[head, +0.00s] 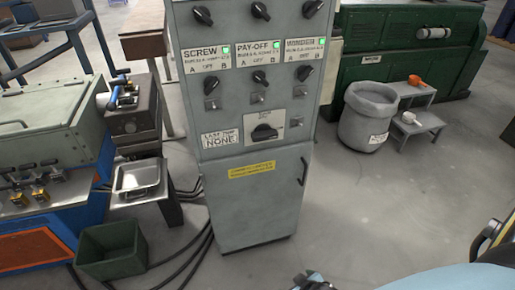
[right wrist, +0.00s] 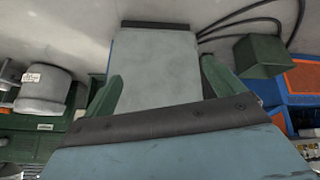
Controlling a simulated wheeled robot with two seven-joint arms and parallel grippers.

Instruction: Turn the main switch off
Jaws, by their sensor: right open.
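The grey control cabinet (head: 228,222) stands upright in the middle of the head view. A large black rotary switch (head: 264,132) on a pale plate sits low on its panel; I take it as the main switch. Its handle looks roughly horizontal; its lettering is too small to read. In the right wrist view my right gripper (right wrist: 162,70) is open and empty, its two green fingers wide apart before a plain grey surface I cannot surely identify. The switch is not visible there. My left gripper is not seen.
Smaller knobs with lit green lamps (head: 225,50) sit above the switch. A green bin (head: 112,250) and cables lie to the cabinet's left. A grey bin (head: 367,112) and small steps (head: 412,122) stand to its right. The floor in front right is clear.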

